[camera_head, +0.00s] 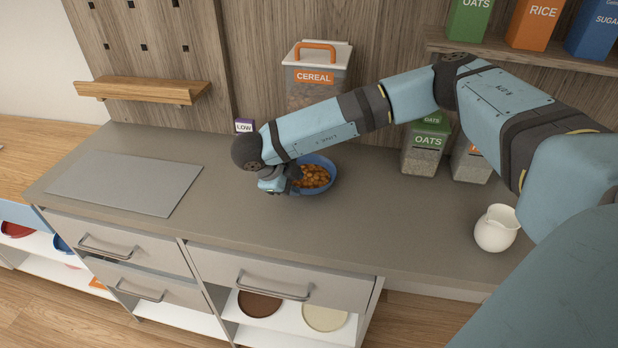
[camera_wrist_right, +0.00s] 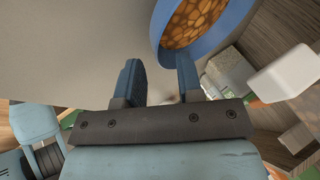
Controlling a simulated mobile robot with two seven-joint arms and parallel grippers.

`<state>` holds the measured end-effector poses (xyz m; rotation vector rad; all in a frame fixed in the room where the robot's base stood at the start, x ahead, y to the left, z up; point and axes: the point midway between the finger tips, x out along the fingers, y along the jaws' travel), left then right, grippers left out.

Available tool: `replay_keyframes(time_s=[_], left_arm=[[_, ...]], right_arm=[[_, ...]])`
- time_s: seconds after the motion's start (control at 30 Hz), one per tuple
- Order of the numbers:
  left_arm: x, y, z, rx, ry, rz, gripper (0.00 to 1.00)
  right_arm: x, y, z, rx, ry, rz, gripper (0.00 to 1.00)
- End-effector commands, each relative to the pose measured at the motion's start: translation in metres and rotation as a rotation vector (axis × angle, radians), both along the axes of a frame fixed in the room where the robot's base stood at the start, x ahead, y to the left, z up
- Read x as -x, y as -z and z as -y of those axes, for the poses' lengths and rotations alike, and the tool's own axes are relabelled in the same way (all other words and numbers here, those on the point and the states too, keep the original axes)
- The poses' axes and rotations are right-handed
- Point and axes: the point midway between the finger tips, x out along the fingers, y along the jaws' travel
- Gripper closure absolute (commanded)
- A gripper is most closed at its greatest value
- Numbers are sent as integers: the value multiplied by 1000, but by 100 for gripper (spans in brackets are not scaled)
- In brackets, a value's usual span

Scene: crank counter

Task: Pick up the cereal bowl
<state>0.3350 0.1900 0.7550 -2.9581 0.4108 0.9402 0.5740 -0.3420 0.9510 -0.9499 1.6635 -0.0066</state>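The cereal bowl (camera_head: 328,181) is blue, upright on the grey counter and filled with orange-brown cereal. My right gripper (camera_head: 284,187) is at the bowl's left side, low over the counter, and my arm covers part of the bowl's back edge. In the right wrist view the two fingers (camera_wrist_right: 160,82) are apart with nothing gripped. The bowl (camera_wrist_right: 158,30) shows there at the upper right, its rim edge reaching between the fingers; one finger overlaps the bowl in the picture. I cannot tell whether it touches. My left gripper is not in view.
An oats container (camera_head: 426,150) and white jug (camera_head: 496,230) stand to the right. A flat grey panel (camera_head: 125,183) lies left. The counter in front of the bowl is clear.

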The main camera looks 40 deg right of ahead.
Motion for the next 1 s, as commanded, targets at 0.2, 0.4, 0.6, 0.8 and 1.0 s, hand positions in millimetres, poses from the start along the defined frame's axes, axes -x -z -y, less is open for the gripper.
replay_keyframes(time_s=[0.2, 0.4, 0.6, 0.8, 1.0], left_arm=[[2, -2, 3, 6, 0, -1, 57], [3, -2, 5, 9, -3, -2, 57], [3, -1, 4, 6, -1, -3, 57], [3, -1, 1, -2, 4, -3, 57], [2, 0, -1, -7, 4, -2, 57]], right_arm=[[1, 26, 20, 1, 1, -1, 66], [0, 32, 25, -1, -1, 0, 66], [1, 32, 24, 0, -1, -1, 82], [1, 32, 24, 0, -1, -1, 100], [0, 32, 24, -1, 0, 1, 100]])
